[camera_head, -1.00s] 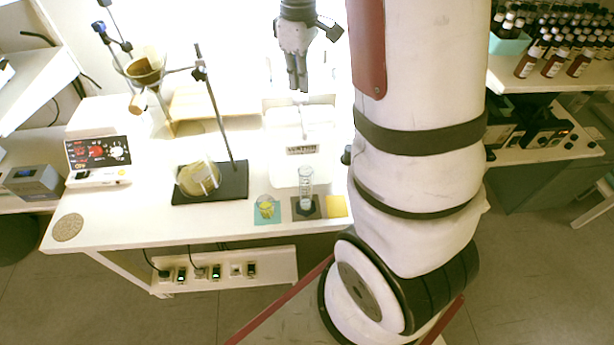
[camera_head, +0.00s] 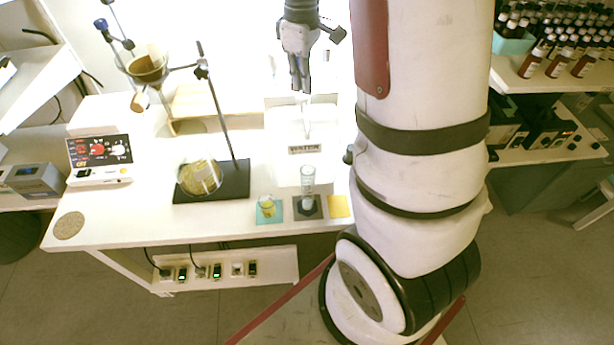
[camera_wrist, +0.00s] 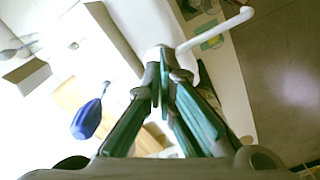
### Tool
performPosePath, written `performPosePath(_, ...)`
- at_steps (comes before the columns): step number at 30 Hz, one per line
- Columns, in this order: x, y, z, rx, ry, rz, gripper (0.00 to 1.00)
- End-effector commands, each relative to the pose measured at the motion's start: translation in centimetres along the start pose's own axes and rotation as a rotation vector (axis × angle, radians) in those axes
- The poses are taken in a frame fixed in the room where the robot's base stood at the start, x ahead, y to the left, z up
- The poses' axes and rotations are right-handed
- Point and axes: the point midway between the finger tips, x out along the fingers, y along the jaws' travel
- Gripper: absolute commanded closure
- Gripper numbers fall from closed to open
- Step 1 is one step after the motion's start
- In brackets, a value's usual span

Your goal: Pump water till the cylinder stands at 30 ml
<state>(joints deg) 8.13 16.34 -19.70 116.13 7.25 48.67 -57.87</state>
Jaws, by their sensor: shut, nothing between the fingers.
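The clear graduated cylinder (camera_head: 308,180) stands upright on a dark mat in front of the dispenser. Its water level is too small to read. My gripper (camera_head: 301,89) points down, shut and empty, above the pump. In the wrist view my fingertips (camera_wrist: 163,68) are close to the white pump top; whether they touch is unclear.
A small beaker (camera_head: 267,206) is on a teal mat left of the cylinder; a yellow mat (camera_head: 338,206) is on its right. A round flask (camera_head: 198,178) is by the stand (camera_head: 218,115) with a funnel.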

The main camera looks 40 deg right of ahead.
Motion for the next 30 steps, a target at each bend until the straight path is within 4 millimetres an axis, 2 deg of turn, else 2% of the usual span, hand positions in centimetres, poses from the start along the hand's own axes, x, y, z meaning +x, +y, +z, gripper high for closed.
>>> performPosePath(30,1.9,0.0,0.0,0.001,0.000,0.000,1.00)
